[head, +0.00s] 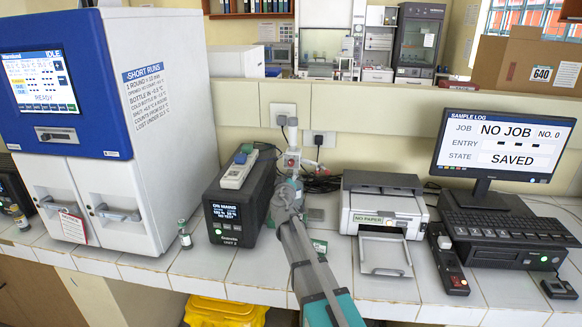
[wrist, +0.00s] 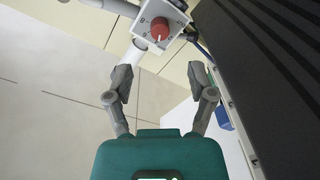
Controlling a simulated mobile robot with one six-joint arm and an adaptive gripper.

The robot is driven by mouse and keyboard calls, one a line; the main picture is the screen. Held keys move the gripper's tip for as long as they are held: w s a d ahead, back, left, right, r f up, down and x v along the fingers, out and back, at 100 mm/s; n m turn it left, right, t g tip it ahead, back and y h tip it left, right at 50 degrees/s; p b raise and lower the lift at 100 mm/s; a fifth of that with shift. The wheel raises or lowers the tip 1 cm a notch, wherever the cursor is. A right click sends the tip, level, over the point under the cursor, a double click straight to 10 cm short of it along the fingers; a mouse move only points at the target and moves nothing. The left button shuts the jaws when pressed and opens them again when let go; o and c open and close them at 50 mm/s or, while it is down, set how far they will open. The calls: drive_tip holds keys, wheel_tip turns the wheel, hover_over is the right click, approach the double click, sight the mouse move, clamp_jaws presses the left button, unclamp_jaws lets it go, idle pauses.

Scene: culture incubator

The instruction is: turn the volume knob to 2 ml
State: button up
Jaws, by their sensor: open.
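The knob (wrist: 160,28) is red and round with a pale mark on its lower edge. It sits on the face of a small white box (wrist: 181,18) at the top of the wrist view. The fingertips appear apart from the knob.
A black power unit (head: 236,205) with a handheld device (head: 239,168) on top stands close left of my arm. A printer (head: 384,214) stands to the right, and a monitor (head: 503,146) farther right. Wall sockets (head: 283,114) and cables lie behind.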

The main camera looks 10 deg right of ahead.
sight(291, 165)
drive_tip(key=x, duration=0.8)
drive_tip(key=shift+w+d, duration=0.1)
drive_tip(key=shift+w, duration=0.25)
clamp_jaws()
